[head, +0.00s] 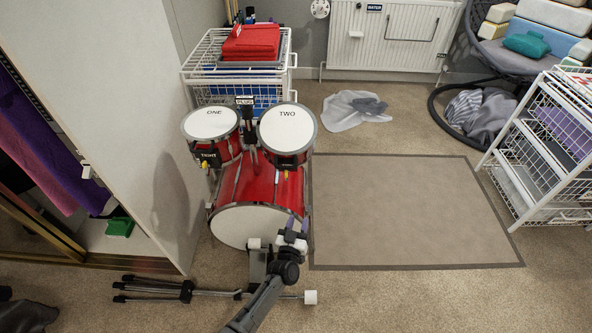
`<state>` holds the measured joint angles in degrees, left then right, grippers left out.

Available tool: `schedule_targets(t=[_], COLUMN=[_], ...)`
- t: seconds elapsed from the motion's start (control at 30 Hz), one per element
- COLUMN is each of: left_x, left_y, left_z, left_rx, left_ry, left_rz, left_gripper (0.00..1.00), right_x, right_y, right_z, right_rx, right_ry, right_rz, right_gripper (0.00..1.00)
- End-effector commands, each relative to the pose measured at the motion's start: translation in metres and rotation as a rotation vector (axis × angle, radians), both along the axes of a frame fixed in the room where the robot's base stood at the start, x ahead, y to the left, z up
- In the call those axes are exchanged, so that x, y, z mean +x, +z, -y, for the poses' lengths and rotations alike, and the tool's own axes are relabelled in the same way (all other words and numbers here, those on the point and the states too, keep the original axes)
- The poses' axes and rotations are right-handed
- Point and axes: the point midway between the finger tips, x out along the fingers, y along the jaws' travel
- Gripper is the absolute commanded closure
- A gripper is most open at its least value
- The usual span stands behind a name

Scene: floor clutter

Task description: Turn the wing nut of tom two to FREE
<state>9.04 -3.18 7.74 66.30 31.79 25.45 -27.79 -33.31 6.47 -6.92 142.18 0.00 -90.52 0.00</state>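Tom two (287,128) is a red drum with a white head marked TWO, mounted on the right above the red bass drum (243,226). A small yellow piece (285,175) shows just below tom two; I cannot tell whether it is its wing nut, or how it is turned. Tom one (210,123) stands to the left, with a dark TIGHT label (208,155) below it. My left gripper (297,223) is at the bass drum's right front, below tom two and apart from it. My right gripper is not in view.
A black stand with a white end (310,297) lies on the floor in front. A white wire basket rack (207,78) stands behind the drums. A beige mat (405,215) lies clear to the right. A white panel (130,110) stands at the left.

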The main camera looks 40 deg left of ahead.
Motion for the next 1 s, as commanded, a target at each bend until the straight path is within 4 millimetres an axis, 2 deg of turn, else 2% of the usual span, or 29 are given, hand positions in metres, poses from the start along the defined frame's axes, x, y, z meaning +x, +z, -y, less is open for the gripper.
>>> schedule_targets(t=[0.1, 0.2, 0.4, 0.57, 1.0], left_x=[-0.011, -0.02, -0.026, -0.014, 0.046], left_y=[0.022, 0.036, 0.048, 0.052, 0.082], left_z=[-0.015, -0.023, -0.03, -0.038, -0.08], left_rx=[0.082, 0.143, 0.234, 0.249, 0.247], left_ry=[0.119, 0.199, 0.276, 0.279, 0.278], left_rz=[0.115, 0.179, 0.212, 0.205, 0.205], left_gripper=[0.62, 0.62, 0.62, 0.62, 0.62], right_x=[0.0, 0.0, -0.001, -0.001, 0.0], right_y=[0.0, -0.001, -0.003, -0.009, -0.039], right_z=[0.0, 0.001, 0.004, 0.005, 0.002], right_rx=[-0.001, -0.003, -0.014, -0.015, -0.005], right_ry=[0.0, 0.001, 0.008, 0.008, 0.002], right_rz=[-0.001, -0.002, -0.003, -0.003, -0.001], right_gripper=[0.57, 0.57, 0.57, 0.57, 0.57])
